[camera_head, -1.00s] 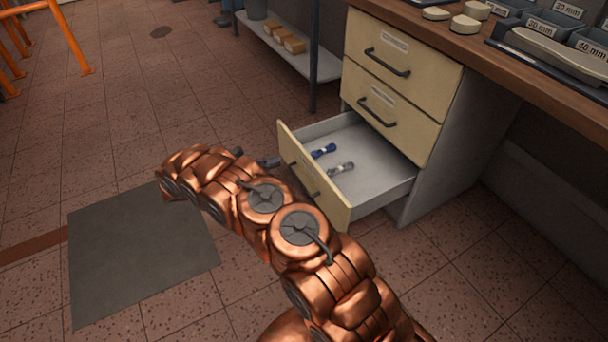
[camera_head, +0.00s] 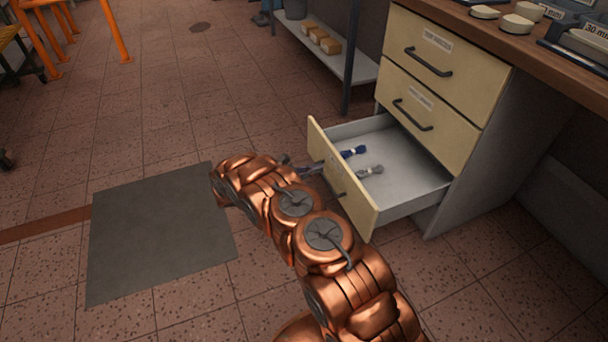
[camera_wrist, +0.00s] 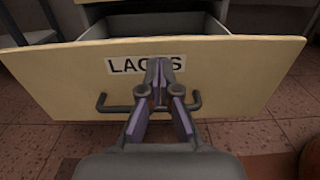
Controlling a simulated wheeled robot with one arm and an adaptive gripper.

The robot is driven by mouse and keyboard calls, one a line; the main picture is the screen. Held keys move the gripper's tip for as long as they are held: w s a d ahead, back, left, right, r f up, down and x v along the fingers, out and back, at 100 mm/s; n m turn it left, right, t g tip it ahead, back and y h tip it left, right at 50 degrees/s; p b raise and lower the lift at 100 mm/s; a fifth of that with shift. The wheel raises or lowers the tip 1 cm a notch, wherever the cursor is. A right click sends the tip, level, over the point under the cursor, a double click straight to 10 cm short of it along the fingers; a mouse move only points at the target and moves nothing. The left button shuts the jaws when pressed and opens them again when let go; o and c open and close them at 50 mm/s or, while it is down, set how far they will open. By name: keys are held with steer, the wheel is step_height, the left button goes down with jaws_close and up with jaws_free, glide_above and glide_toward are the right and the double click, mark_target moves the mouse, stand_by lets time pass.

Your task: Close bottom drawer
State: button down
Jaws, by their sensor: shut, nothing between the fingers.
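The bottom drawer (camera_head: 343,180) stands pulled out of the cabinet, its cream front facing my arm. In the wrist view its front (camera_wrist: 240,75) fills the middle, with a label reading "LACES", partly covered, and a dark bar handle (camera_wrist: 192,104). My gripper (camera_wrist: 159,66) is shut and empty, its fingertips over the label, above the handle. Contact with the front cannot be told. In the head view my gripper (camera_head: 312,170) is small beside the drawer front, partly hidden by my copper arm. A blue item (camera_head: 353,151) and a grey item (camera_head: 371,170) lie inside the drawer.
Two upper drawers (camera_head: 440,90) are shut. The wooden worktop (camera_head: 480,30) above holds lasts and labelled trays. A shelf rack (camera_head: 335,60) with small boxes stands left of the cabinet. A grey floor mat (camera_head: 160,235) lies left of my arm; the tiled floor around is clear.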

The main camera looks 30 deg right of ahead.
mark_target(340, 162)
steer(key=d, duration=0.2)
steer(key=d+b, duration=0.1)
steer(key=d, duration=0.1)
steer(key=shift+s+d+f, duration=0.1)
steer(key=shift+s+d, duration=0.05)
steer(key=shift+s, duration=0.05)
steer(key=shift+d, duration=1)
